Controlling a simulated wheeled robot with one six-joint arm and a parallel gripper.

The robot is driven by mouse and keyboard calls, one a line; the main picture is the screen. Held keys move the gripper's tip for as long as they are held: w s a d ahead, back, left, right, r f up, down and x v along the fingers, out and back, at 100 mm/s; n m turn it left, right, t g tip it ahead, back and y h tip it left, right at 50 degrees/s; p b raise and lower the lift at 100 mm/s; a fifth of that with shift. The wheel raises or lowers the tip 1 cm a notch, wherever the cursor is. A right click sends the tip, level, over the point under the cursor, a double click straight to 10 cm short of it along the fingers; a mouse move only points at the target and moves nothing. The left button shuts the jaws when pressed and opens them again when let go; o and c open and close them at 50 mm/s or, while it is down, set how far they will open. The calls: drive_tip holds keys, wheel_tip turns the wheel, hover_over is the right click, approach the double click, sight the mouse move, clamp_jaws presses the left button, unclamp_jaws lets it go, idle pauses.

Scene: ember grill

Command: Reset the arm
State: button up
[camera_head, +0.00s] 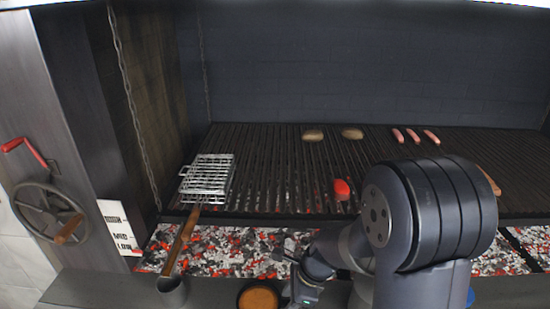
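My arm rises at the lower right of the head view, its large dark shoulder covering part of the grill. My gripper (298,279) is low in the picture, over the front ledge and near the edge of the coals. It is small and dark here, partly merged with my wrist links, and its fingers are not clear enough to tell open from shut. I see nothing clearly held in it.
On the grill grate (270,165) are two brown patties (313,135), several sausages (414,135) and a red item (342,189). A wire basket (208,175) has a wooden handle (180,242) reaching a cup (172,291). An orange-brown bowl (258,299) sits beside my gripper. Coals (225,255) glow below.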

drive_tip(key=shift+r+p, duration=0.3)
drive_tip(key=shift+r, duration=1.5)
